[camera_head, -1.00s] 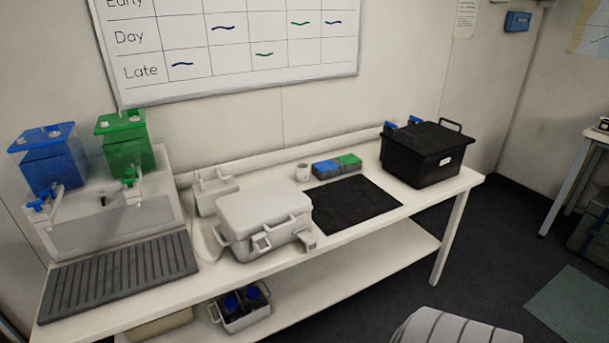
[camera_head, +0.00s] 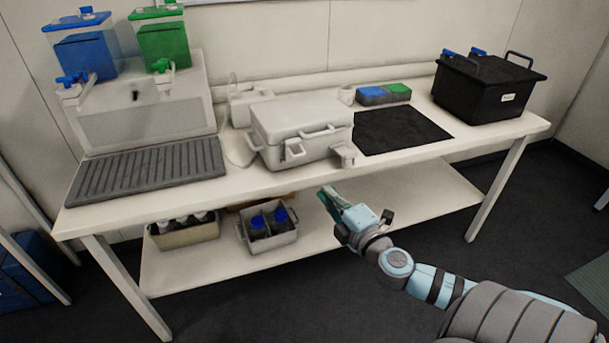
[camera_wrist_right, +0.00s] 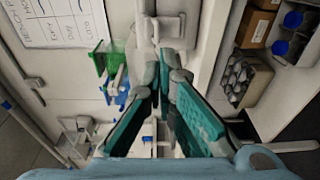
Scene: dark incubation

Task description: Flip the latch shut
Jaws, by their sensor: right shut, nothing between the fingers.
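A closed white case (camera_head: 300,122) stands on the bench with its front facing me. It has a front handle and a latch on each side: a left latch (camera_head: 293,149) and a right latch (camera_head: 344,155) that juts out from the front. Whether each latch is fastened is too small to tell. The case also shows at the top of the right wrist view (camera_wrist_right: 170,27). My right gripper (camera_head: 326,193) is shut and empty, below and in front of the case, apart from it. Its fingers (camera_wrist_right: 163,62) point toward the case. My left gripper is not in view.
The bench front edge (camera_head: 410,153) lies between my right gripper and the case. A black mat (camera_head: 400,130) and black bin (camera_head: 485,90) are right of the case; a ribbed grey tray (camera_head: 150,170) is left. Bottles stand in a crate (camera_head: 270,240) on the lower shelf.

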